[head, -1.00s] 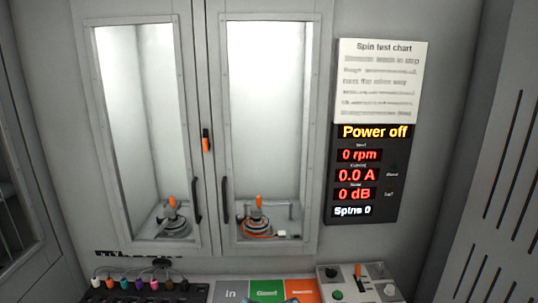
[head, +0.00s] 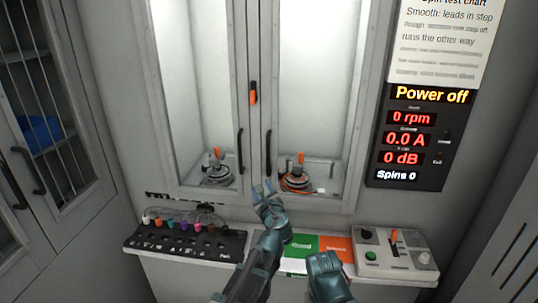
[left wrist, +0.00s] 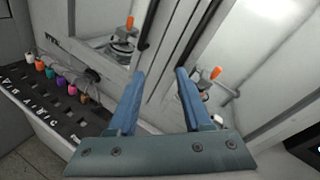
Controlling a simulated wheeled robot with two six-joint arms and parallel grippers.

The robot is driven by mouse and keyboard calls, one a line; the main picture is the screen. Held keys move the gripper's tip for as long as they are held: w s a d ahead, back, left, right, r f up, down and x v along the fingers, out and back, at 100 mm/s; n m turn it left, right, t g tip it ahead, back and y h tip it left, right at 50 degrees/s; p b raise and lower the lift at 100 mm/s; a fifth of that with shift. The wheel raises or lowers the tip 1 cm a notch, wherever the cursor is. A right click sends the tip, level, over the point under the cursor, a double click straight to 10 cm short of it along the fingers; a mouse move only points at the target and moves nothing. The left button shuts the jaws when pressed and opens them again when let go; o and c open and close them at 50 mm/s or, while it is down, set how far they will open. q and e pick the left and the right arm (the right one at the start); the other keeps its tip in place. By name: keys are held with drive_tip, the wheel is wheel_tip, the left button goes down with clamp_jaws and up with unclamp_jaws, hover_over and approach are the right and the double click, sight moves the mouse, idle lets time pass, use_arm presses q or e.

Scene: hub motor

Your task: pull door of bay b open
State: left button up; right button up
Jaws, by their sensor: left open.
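Two glass-fronted bay doors stand side by side, the left door (head: 160,110) and the right door (head: 351,110), both shut. I see no readable bay letter on either. The left door's dark handle (head: 240,151) and the right door's dark handle (head: 268,153) flank the middle seam. My left gripper (head: 268,188) is open and empty, just below the right door's handle in the head view. In the left wrist view its blue fingers (left wrist: 160,74) point up at the seam between the doors. My right gripper (head: 325,264) is low, over the front ledge; its fingers cannot be made out.
An orange-and-black latch (head: 253,92) sits between the doors. A motor (head: 217,170) with an orange-topped clamp shows behind each pane. A ledge below holds a black connector strip (head: 185,240), coloured trays (head: 336,247) and a control box (head: 396,255). The display (head: 410,135) reads "Power off".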

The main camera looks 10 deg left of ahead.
sight(268, 156)
use_arm(q)
drive_tip(key=w+r+m+t, duration=0.1)
drive_tip(key=w+m, duration=0.1)
drive_tip(key=w, duration=0.3)
drive_tip(key=w+r+m+h, duration=0.1)
drive_tip(key=w+m, duration=0.2)
drive_tip(key=w, duration=0.3)
drive_tip(key=w+r+m+t+h, duration=0.1)
drive_tip(key=w+m, duration=0.1)
drive_tip(key=w, duration=0.3)
drive_tip(key=shift+w+a+r+m+t, duration=0.1)
drive_tip(key=shift+w+a+m+t, duration=0.2)
drive_tip(key=shift+w+a, duration=0.1)
drive_tip(key=shift+c, duration=0.3)
clamp_jaws()
drive_tip(key=shift+s, duration=0.1)
idle(0.6)
